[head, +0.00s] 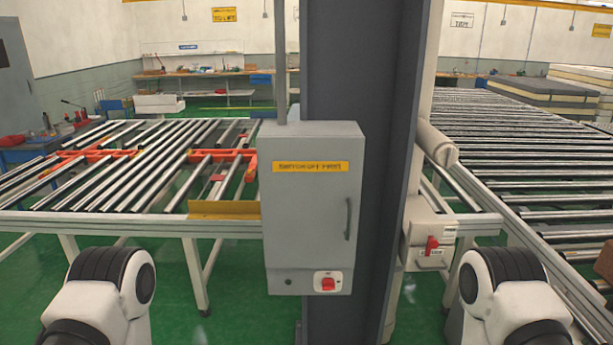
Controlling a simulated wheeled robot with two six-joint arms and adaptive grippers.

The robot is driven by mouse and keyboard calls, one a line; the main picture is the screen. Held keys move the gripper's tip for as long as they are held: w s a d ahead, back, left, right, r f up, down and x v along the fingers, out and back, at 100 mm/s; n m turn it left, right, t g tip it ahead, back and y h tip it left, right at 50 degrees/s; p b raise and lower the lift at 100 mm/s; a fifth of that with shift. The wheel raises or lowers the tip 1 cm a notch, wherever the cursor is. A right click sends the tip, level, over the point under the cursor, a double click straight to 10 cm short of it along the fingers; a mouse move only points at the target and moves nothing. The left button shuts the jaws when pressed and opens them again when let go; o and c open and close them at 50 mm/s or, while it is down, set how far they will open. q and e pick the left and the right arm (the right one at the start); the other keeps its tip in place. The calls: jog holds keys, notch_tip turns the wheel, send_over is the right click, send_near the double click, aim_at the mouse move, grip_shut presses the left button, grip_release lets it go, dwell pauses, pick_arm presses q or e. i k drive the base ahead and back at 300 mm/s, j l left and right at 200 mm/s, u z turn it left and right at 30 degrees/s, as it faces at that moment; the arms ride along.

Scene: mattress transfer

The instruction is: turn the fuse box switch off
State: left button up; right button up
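A grey fuse box (308,222) is mounted on a dark steel column straight ahead, its door shut. A red rotary switch (328,284) sits on a pale plate at the box's lower right. Its exact setting is too small to read. White and black links of my two arms show at the lower left and lower right, but neither gripper is in view.
Roller conveyors stand on the left (130,170) and right (530,150) of the dark column (362,120). A second red switch (432,244) is on a white unit right of the column. Mattresses (545,90) lie at the far right. Green floor shows below the box.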

aim_at(328, 285)
jog(key=i+l, duration=0.15)
jog(key=l, duration=0.25)
jog(key=i+l, duration=0.15)
jog(key=l, duration=0.2)
jog(key=i+l, duration=0.15)
jog(key=l, duration=0.25)
jog(key=i+l, duration=0.1)
jog(key=l, duration=0.3)
jog(key=i+u, duration=0.05)
